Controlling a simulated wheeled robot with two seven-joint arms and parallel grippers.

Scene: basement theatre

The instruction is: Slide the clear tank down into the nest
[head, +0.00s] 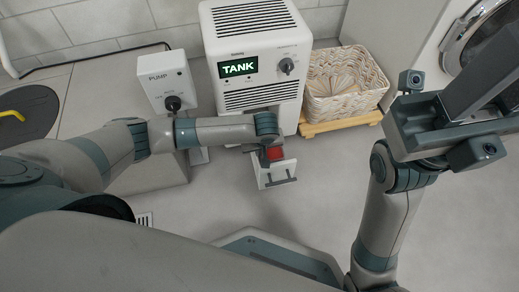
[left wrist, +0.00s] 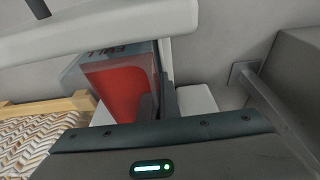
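The clear tank (head: 275,153), red inside, shows small just below my left gripper (head: 268,143) in the head view. In the left wrist view the tank (left wrist: 120,90) has greyish see-through walls and dark lettering at its top. The dark fingertips of my left gripper (left wrist: 158,102) are close together at the tank's edge, with a thin pale strip between them. A white front panel (head: 265,177) with a dark handle stands at the tank, below the machine. The nest itself is hidden by the panel and my arm. My right gripper (head: 480,85) is raised at the right, far from the tank.
The white machine (head: 240,20) with a lit TANK display stands behind my left gripper. A pump box (head: 165,75) is to its left. A wicker basket (head: 340,85) on a wooden base is to its right. The floor in front is mostly clear.

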